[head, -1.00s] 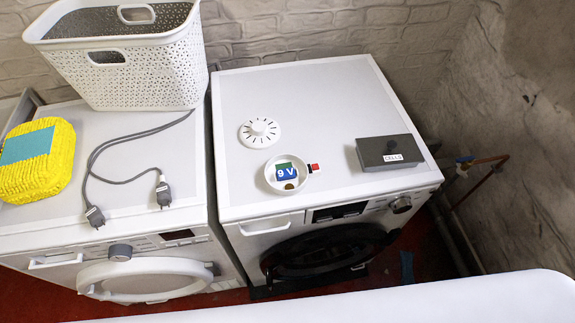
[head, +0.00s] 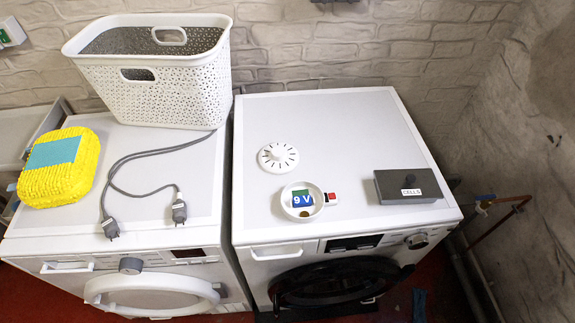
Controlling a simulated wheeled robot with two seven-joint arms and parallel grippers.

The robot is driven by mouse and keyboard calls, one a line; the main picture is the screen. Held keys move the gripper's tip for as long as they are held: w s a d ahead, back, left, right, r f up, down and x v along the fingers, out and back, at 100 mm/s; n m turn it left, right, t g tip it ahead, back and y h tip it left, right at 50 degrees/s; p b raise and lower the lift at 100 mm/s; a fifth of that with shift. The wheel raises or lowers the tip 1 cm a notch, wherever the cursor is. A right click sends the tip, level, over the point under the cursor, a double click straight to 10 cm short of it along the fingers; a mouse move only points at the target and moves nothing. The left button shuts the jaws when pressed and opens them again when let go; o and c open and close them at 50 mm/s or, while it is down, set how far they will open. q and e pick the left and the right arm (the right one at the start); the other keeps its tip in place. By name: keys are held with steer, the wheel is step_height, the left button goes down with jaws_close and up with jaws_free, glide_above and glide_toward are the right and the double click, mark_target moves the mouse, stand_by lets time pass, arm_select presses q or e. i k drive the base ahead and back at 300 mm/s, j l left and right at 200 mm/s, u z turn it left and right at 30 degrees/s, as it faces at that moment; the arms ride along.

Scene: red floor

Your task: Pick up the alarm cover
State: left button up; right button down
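The alarm cover (head: 278,157) is a round white disc with dark slots and a raised centre. It lies on top of the right washing machine (head: 340,120), left of the middle. Just in front of it sits the round white alarm base (head: 301,201), open side up, with a green and blue 9 V battery (head: 302,198) in it. A small red and white piece (head: 330,198) is at the base's right side. Neither of my grippers shows in the head view.
A grey box labelled CELLS (head: 408,186) stands at the right on the same machine. On the left machine (head: 75,225) are a white basket (head: 155,88), a yellow pack (head: 60,167) and a grey cable (head: 118,185). The right machine's back is clear.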

mark_target(277, 158)
steer(key=k+j+z, duration=0.1)
steer(key=j+z, duration=0.15)
steer(key=z, duration=0.15)
steer(key=k+j+z, duration=0.1)
steer(key=z, duration=0.25)
steer(key=k+j+z, duration=0.15)
steer(key=z, duration=0.25)
steer(key=k+j+z, duration=0.2)
steer(key=z, duration=0.15)
